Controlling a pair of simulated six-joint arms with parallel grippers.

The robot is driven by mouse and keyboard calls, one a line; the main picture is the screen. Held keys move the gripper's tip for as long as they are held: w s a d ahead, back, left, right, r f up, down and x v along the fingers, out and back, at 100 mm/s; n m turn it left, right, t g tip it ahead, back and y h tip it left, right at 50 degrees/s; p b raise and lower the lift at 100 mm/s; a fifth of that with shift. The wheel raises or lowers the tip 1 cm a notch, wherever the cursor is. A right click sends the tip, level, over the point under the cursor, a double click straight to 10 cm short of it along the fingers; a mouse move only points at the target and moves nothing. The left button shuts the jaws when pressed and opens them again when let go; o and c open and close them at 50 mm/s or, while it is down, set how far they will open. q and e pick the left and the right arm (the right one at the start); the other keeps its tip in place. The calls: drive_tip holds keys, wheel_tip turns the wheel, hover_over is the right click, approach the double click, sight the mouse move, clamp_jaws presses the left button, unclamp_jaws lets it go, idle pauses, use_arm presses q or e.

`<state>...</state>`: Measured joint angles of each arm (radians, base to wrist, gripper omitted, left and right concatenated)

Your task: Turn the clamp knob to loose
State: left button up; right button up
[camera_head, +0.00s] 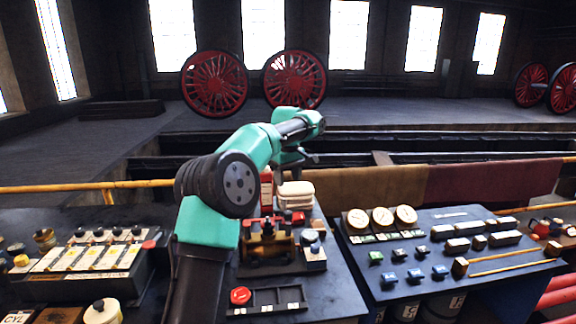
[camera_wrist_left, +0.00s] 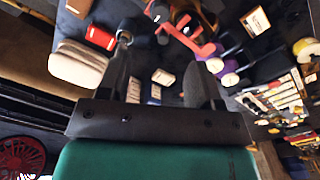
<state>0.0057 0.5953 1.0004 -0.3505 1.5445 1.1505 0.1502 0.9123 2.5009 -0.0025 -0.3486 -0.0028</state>
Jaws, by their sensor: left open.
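My left gripper (camera_head: 301,160) is above the back of the middle bench, partly hidden by its own arm. In the left wrist view the gripper (camera_wrist_left: 160,58) has its two dark fingers spread with nothing between them. A red-framed fixture with dark parts (camera_head: 266,243) stands on the bench below and nearer than the gripper. Red bars of what looks like this fixture (camera_wrist_left: 188,38) show just beyond the fingertips in the wrist view, apart from them. I cannot tell for certain which part is the clamp knob or how it is turned. My right gripper is not in view.
A red button (camera_head: 240,295) sits at the bench front. A pale stacked pad (camera_head: 296,190) and a red container (camera_head: 266,187) are near the gripper. A gauge panel (camera_head: 450,262) stands right, and a switch box (camera_head: 90,262) left. A yellow rail (camera_head: 60,188) runs behind.

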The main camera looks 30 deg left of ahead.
use_arm(q)
drive_tip(key=shift+r, duration=2.2)
drive_tip(key=d+f+m+g+h, duration=0.1)
drive_tip(key=d+f+m+h, duration=0.2)
drive_tip(key=d+f, duration=1.45)
drive_tip(key=s+d+f+g+h, duration=0.1)
drive_tip(key=s+d+f, duration=0.65)
drive_tip(key=f, duration=0.25)
drive_tip(key=s+d+f+g+h, duration=0.1)
drive_tip(key=s+d+f, duration=0.5)
drive_tip(key=d+f, duration=0.3)
drive_tip(key=s+a+f+m, duration=0.1)
drive_tip(key=s+a+f, duration=0.1)
drive_tip(key=s+f, duration=0.65)
drive_tip(key=s+a+f+m+t+y, duration=0.1)
drive_tip(key=s+a+f+m+t, duration=0.2)
drive_tip(key=s+a+f+m, duration=0.4)
drive_tip(key=s+a+f, duration=0.3)
drive_tip(key=s+a, duration=0.1)
drive_tip(key=a, duration=0.1)
drive_tip(key=shift+s+a+t, duration=0.2)
drive_tip(key=shift+t, duration=0.2)
